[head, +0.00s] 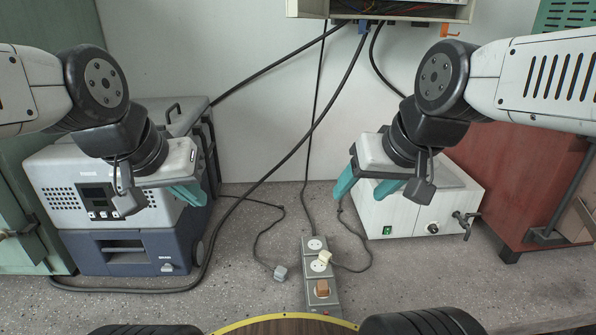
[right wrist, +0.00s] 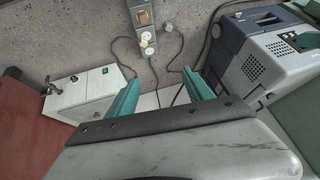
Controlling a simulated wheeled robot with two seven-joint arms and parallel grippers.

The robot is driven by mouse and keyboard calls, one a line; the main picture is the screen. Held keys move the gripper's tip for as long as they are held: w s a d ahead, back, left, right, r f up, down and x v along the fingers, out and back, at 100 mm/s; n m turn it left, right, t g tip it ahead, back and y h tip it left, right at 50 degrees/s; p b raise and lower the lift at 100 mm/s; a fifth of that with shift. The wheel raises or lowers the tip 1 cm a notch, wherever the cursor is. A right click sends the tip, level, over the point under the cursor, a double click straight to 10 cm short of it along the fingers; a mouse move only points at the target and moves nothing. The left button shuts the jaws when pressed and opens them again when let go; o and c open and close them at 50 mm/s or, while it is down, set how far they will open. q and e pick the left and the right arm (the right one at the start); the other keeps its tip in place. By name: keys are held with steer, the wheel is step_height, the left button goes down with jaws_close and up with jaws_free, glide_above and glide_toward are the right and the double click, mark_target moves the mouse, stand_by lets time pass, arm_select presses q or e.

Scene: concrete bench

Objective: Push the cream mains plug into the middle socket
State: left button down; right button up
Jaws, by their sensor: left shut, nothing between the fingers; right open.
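The grey power strip (head: 307,268) lies on the bench, its sockets in a row running away from me. The middle socket (head: 317,266) shows its white round face. The cream mains plug (head: 325,256) is at the strip's right side, between the far and middle sockets, its dark cable running off right; I cannot tell how it rests. It also shows in the right wrist view (right wrist: 144,44). A brown plug (head: 322,288) sits in the nearest socket. My right gripper (head: 366,192) is open and empty, above and beyond the strip. My left gripper (head: 192,194) is shut and empty, at the left.
A grey plug (head: 280,272) lies on the bench left of the strip. A grey-blue machine (head: 140,245) stands at the left, a white box (head: 430,205) at the right. Cables hang from a wall-side box (head: 400,10) at the top. Bench before the white box is clear.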

steer(key=m+g+h, duration=0.2)
steer(key=m+g, duration=0.4)
steer(key=m, duration=2.1)
glide_above(325, 254)
steer(key=f, duration=3.1)
steer(key=shift+s+a, duration=0.1)
steer(key=shift+s, duration=0.1)
steer(key=shift+w+f, duration=0.2)
steer(key=shift+f, duration=0.25)
steer(key=shift+f, duration=1.3)
